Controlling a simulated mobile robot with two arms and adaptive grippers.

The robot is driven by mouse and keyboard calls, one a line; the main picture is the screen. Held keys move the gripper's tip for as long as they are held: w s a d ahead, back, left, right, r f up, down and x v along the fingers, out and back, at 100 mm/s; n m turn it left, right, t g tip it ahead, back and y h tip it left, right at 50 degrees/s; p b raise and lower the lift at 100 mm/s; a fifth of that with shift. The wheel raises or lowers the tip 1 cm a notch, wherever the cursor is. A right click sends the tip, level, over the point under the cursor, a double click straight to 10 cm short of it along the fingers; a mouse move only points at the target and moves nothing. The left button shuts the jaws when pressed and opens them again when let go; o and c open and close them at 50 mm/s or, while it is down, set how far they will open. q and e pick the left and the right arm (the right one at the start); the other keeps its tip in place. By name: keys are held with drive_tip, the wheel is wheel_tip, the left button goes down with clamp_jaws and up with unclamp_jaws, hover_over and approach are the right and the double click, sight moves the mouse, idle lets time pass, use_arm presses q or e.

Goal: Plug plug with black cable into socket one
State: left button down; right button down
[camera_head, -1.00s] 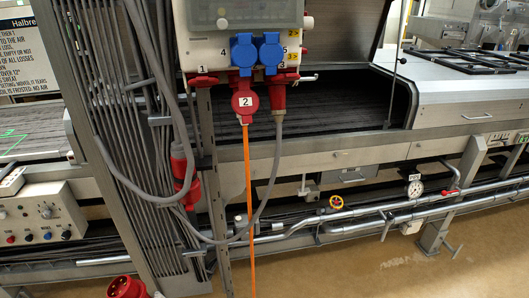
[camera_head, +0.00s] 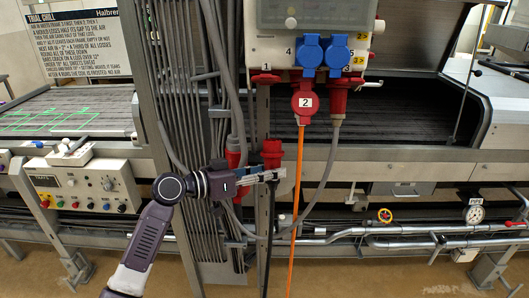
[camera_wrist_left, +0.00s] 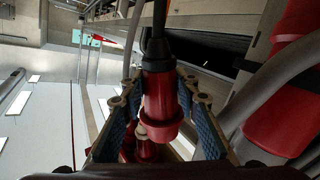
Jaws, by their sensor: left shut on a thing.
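My left gripper (camera_head: 268,174) is shut on the red plug (camera_head: 271,152) in the head view. The plug stands upright, its wide end up, and the black cable (camera_head: 270,225) hangs down from below the fingers. In the left wrist view the same red plug (camera_wrist_left: 160,95) sits between the two blue-padded fingers, with the black cable (camera_wrist_left: 157,25) leaving its narrow end. Socket one (camera_head: 265,77) is a red outlet at the lower left of the panel box, above the plug with a clear gap. My right gripper is not in view.
A red plug labelled 2 (camera_head: 305,101) with an orange cable (camera_head: 297,200) hangs just right of socket one. Blue sockets (camera_head: 310,52) sit above it. Another red plug (camera_head: 337,98) has a grey cable. Grey cables and a metal post (camera_head: 262,125) stand close to my gripper.

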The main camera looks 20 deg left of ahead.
sight(263, 151)
use_arm(q)
drive_tip(key=shift+m, duration=0.3)
drive_tip(key=r, duration=0.1)
drive_tip(key=w+a+r, duration=0.1)
drive_tip(key=r, duration=0.1)
drive_tip(key=a+r, duration=0.1)
drive_tip(key=shift+w+r, duration=0.15)
drive_tip(key=shift+r, duration=0.2)
drive_tip(key=shift+r+g+h, duration=0.2)
drive_tip(key=shift+g+h, duration=0.1)
drive_tip(key=shift+w+a+r+p, duration=0.1)
drive_tip(key=shift+w+r+p, duration=0.15)
drive_tip(key=shift+r+p, duration=0.45)
drive_tip(key=shift+w+a+r+p, duration=0.1)
drive_tip(key=shift+w+r+p, duration=0.2)
drive_tip(key=shift+r+p, duration=0.45)
drive_tip(key=shift+w+a+r+p, duration=0.1)
drive_tip(key=shift+w+r+p, duration=0.15)
drive_tip(key=shift+r+p, duration=0.45)
drive_tip(key=r, duration=0.3)
drive_tip(key=shift+w+a+p, duration=0.15)
drive_tip(key=shift+w+p, duration=0.25)
drive_tip(key=shift+f, duration=0.1)
drive_tip(key=shift+b, duration=0.5)
drive_tip(key=shift+w+a+r+p, duration=0.15)
drive_tip(key=shift+r+p, duration=0.1)
drive_tip(key=shift+r, duration=0.25)
drive_tip(key=shift+w+d+r+p, duration=0.15)
drive_tip(key=shift+r+p, duration=0.1)
drive_tip(key=shift+r, duration=0.2)
